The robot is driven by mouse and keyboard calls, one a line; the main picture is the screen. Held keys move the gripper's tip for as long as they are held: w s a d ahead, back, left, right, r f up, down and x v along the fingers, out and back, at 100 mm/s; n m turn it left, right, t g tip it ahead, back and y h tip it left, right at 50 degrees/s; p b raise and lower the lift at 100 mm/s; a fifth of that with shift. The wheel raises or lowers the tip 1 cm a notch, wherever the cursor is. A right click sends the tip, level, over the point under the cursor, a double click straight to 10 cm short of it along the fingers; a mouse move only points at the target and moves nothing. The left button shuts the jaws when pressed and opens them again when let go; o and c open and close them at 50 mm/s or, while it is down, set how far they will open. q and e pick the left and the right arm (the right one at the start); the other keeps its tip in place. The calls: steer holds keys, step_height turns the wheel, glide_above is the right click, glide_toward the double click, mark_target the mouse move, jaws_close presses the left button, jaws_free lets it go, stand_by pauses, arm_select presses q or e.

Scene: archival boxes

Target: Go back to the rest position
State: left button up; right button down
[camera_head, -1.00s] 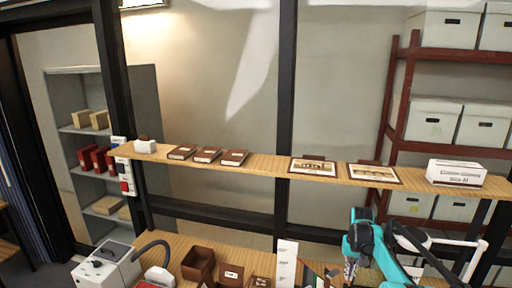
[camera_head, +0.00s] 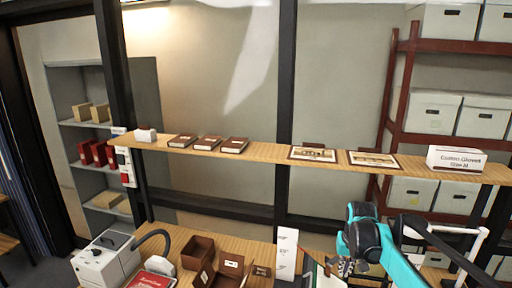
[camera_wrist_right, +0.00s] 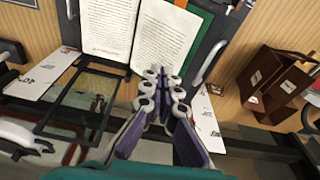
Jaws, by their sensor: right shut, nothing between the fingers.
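My right arm, teal and black, comes in from the lower right in the head view. Its gripper (camera_head: 346,268) is low over the worktop, partly cut by the dark joint above it. In the right wrist view the gripper's purple fingers (camera_wrist_right: 160,88) are shut with nothing between them. They point towards an open book or papers with printed pages (camera_wrist_right: 130,35) lying on a dark surface, and look apart from it. My left gripper is in neither view.
A wooden shelf (camera_head: 265,157) crosses above the worktop, with brown boxes, framed pictures (camera_head: 373,159) and a white gloves box (camera_head: 456,159). On the worktop are open brown boxes (camera_head: 198,252), a white card (camera_head: 287,250), a red booklet (camera_head: 152,281) and a grey machine with a hose (camera_head: 105,259).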

steer(key=s+a+f+t+b, duration=0.2)
steer(key=s+a+b, duration=0.35)
steer(key=s, duration=0.75)
steer(key=s+a+f+n+t+b, duration=0.1)
steer(key=s+a+f+b, duration=0.1)
steer(key=s+f, duration=0.3)
steer(key=s+a+f+n+t+b, duration=0.1)
steer(key=s+a+f+t+b, duration=0.1)
steer(key=s+f, duration=0.3)
steer(key=s+b, duration=0.1)
steer(key=s, duration=0.2)
steer(key=shift+s+a+f+b, duration=0.25)
steer(key=shift+b, duration=0.1)
